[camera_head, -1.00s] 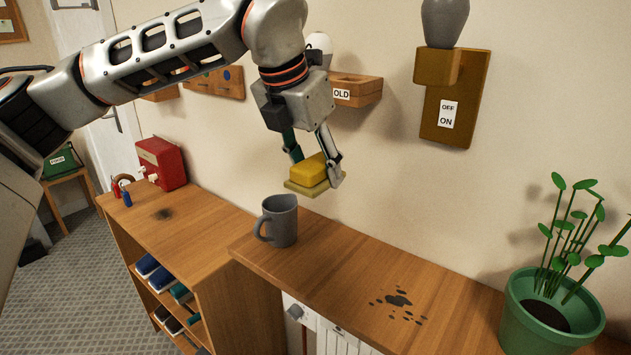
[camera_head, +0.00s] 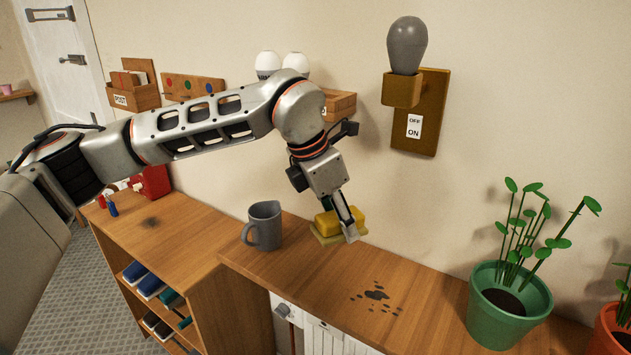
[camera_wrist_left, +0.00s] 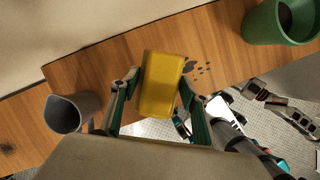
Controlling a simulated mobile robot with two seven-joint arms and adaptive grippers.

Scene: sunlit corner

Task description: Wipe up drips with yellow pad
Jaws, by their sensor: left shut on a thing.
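My left gripper (camera_head: 339,222) is shut on the yellow pad (camera_head: 326,224), which has a paler, wider layer underneath. The pad is held over the wooden shelf top, between the grey mug and the drips; I cannot tell whether it touches the wood. In the left wrist view the yellow pad (camera_wrist_left: 161,84) sits between the two fingers. Dark drips (camera_head: 376,296) lie on the shelf top in front and to the right of the pad. Some of them show in the left wrist view (camera_wrist_left: 200,68), partly hidden by the pad. My right gripper is not in view.
A grey mug (camera_head: 264,226) stands just left of the pad. A green plant pot (camera_head: 497,318) stands right of the drips. Another dark stain (camera_head: 151,223) is on the lower bookcase top. A wall switch board (camera_head: 431,125) holds a grey bulb (camera_head: 407,45).

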